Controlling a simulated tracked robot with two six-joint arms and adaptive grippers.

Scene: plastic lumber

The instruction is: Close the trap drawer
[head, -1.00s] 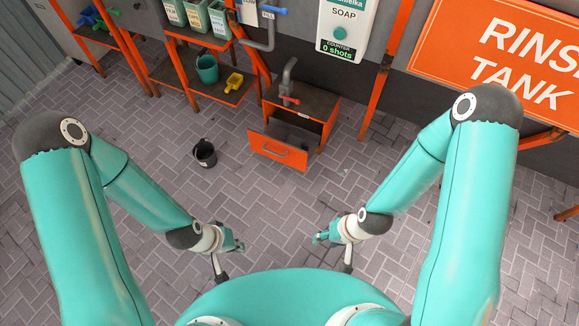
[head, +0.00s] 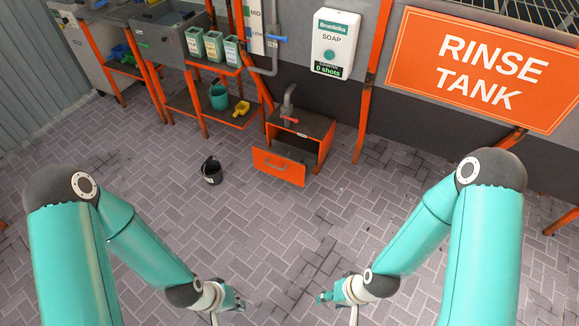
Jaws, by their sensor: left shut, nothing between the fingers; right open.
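The trap drawer (head: 279,167) has an orange front with a small dark handle slot. It stands pulled out from a low cabinet (head: 314,126) with orange sides and a dark top. A grey pipe with a red handle rises from the cabinet top. My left gripper (head: 238,301) is shut and empty, low in the view and well in front of the drawer. My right gripper (head: 322,298) is open and empty, also apart from the drawer, nearer the camera.
A black bucket (head: 212,171) stands on the floor left of the drawer. An orange-legged shelf (head: 226,112) holds a teal bucket (head: 218,97) and a yellow scoop (head: 242,108). A soap dispenser (head: 334,44) and a rinse tank sign (head: 487,68) are behind. The brick floor before the drawer is clear.

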